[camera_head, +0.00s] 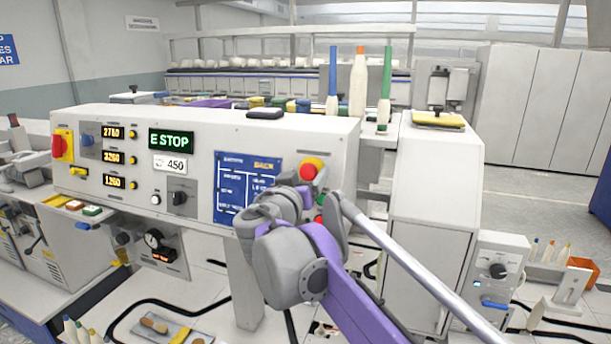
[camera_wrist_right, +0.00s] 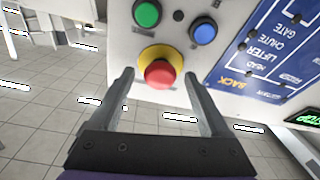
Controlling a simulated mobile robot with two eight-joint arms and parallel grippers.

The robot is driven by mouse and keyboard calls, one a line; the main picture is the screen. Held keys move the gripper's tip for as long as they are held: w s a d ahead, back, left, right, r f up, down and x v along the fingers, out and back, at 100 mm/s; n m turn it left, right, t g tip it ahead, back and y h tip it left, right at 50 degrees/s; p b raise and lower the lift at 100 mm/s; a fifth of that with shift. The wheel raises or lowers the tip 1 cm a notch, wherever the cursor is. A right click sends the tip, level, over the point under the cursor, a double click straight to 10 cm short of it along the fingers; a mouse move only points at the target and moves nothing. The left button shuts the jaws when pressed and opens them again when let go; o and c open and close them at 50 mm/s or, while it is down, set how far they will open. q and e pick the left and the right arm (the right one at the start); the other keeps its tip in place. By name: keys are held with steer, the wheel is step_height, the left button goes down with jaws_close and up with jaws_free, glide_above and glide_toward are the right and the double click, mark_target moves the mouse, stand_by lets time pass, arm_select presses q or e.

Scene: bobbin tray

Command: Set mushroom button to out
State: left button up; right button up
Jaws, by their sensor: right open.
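The red mushroom button (camera_head: 308,171) sits on a yellow base near the right edge of the white machine's front panel. It also shows in the right wrist view (camera_wrist_right: 159,74), with the yellow ring around it. Whether it is in or out is hard to tell. My right gripper (camera_wrist_right: 157,80) is open and empty, its two fingers pointing at the panel on either side of the button in that view. Contact with the button cannot be made out. In the head view my right wrist hides the panel below the button. My left gripper is out of view.
A green button (camera_wrist_right: 147,13) and a blue button (camera_wrist_right: 203,31) are close to the red one. A blue chart (camera_head: 243,186) lies left of it. A green display (camera_head: 171,140) reads "E STOP". Coloured cones (camera_head: 358,85) stand behind the panel.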

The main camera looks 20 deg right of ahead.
jaws_close()
stand_by(0.3)
stand_by(1.1)
